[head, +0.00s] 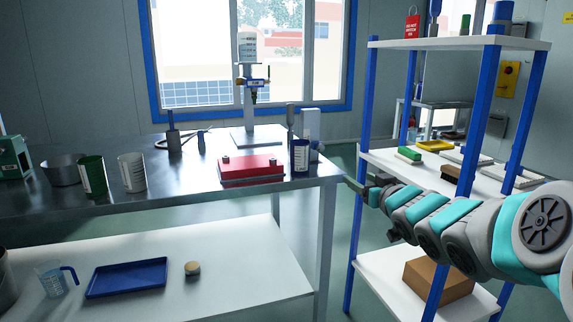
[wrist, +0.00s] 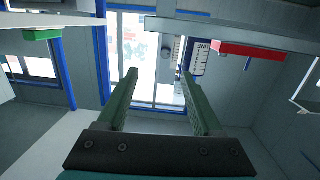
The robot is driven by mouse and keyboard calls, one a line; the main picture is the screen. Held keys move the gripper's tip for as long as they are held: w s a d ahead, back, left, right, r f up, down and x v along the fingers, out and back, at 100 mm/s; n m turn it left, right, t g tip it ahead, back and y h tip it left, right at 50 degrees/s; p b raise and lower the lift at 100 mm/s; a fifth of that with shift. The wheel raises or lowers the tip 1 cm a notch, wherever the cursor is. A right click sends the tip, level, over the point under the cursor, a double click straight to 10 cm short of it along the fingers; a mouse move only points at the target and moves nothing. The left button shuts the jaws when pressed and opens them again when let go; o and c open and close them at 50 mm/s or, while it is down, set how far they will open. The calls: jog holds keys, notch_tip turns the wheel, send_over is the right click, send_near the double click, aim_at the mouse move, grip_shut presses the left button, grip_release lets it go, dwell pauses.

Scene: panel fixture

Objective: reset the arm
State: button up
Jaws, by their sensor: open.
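My arm comes in from the right in the head view. My gripper (head: 358,186) is at its left end, just off the right end of the metal workbench (head: 180,200), in front of the blue-post shelf rack (head: 362,200). In the wrist view my gripper (wrist: 157,98) has its two green fingers spread wide, with nothing between them. The fingers look small and dark in the head view.
On the bench stand a red box (head: 252,170), a blue-and-white container (head: 300,157), a green cup (head: 92,174) and a white cup (head: 132,172). The rack holds a cardboard box (head: 440,280) low down. Floor shows between bench and rack.

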jog(key=s+d+f+m+g+h, duration=0.3)
jog(key=s+f+g+h, duration=0.5)
jog(key=s+f, duration=1.05)
jog(key=s+a+f+g+y, duration=0.2)
jog(key=s+g, duration=0.3)
jog(key=s, duration=0.9)
jog(key=s+a+f+g+y, duration=0.1)
jog(key=s+a+g, duration=0.3)
jog(key=s, duration=1)
jog(key=shift+f+g+y, duration=0.35)
jog(key=shift+g+y, duration=0.05)
jog(key=shift+g, duration=0.2)
jog(key=shift+s, duration=0.1)
jog(key=shift+c, duration=0.4)
